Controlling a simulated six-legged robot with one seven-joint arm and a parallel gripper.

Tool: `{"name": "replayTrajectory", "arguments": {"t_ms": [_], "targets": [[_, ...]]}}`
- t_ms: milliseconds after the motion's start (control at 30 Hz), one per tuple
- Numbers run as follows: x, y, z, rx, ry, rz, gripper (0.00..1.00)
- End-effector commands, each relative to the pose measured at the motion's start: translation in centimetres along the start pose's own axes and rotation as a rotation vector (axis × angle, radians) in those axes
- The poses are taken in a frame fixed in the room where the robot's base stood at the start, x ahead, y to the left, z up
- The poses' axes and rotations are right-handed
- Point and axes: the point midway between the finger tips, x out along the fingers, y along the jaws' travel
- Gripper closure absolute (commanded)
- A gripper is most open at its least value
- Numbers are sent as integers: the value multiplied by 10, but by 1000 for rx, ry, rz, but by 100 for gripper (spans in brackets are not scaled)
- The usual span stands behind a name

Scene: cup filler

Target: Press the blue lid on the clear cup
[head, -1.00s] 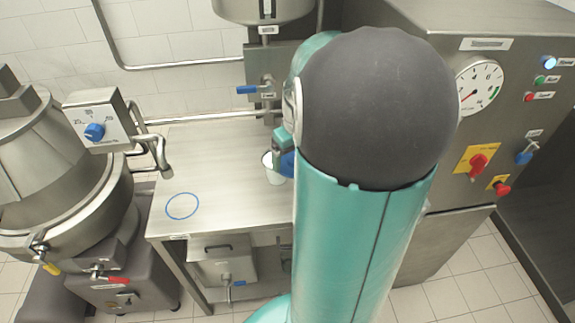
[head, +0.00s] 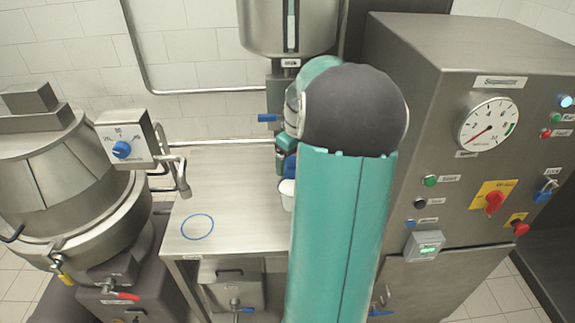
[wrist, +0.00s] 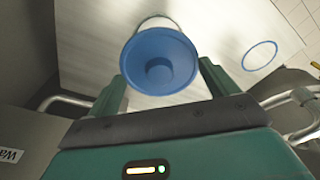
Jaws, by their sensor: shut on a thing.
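My gripper (wrist: 163,88) is shut on the blue lid (wrist: 160,48), a round piece with a raised middle, held between its fingers. In the wrist view the lid covers most of the cup (wrist: 157,20), whose pale rim shows past the lid's far edge. In the head view the cup (head: 287,194) stands on the steel table, partly hidden by my arm. A strip of the lid (head: 290,167) shows just above it there. I cannot tell whether the lid touches the cup or is seated.
The steel table (head: 235,215) bears a blue ring mark (head: 197,227) and is clear left of the cup. A blue-handled tap (head: 268,118) and a hopper (head: 285,25) are behind. A kettle (head: 70,190) stands left, a control cabinet (head: 450,130) right.

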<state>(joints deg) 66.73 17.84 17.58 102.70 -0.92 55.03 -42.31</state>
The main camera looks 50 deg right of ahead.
Motion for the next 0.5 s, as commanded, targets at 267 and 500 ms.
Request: {"name": "replayTrajectory", "arguments": {"t_ms": [267,500], "targets": [[8,6,3,4,-1,0,35],[28,6,6,5,-1,-1,35]]}}
